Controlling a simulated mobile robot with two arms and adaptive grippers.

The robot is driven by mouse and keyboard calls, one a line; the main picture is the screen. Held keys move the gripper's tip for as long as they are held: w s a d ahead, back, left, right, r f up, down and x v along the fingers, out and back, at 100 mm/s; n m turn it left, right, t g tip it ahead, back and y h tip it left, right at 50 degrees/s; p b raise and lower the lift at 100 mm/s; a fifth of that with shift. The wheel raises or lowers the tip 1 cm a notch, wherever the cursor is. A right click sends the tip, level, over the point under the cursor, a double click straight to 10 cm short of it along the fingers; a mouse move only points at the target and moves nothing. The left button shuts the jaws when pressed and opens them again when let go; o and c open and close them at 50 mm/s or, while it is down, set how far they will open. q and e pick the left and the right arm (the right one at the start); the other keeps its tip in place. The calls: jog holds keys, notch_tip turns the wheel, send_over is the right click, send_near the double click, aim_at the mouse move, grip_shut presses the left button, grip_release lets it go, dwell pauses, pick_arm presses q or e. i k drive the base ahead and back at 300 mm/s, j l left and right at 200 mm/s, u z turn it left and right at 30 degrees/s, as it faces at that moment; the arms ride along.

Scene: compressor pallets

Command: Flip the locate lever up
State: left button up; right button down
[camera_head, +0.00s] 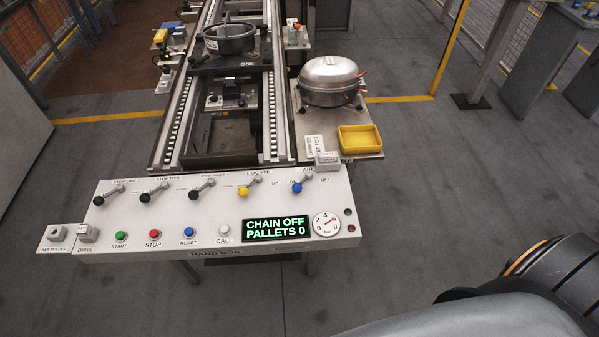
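The locate lever (244,191) is on the white control panel (130,215), under the printed word LOCATE. It has a yellow knob and a metal stem that leans down and left from its pivot. The label UP is printed to the right of it. A grey and black part of my own arm shows at the bottom right, clear of the panel. Neither of my grippers is in view.
A blue-knobbed air lever (297,188) stands close on the right, and several black-knobbed stop levers on the left. The display (276,228) reads CHAIN OFF, PALLETS 0. Behind are a conveyor, a compressor (329,80) and a yellow tray (343,141). Floor in front is clear.

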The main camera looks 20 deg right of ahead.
aim_at(242, 192)
jog(key=z, duration=0.25)
jog(key=i+j+z, duration=0.15)
jog(key=j+z, duration=0.75)
jog(key=i+j, duration=0.05)
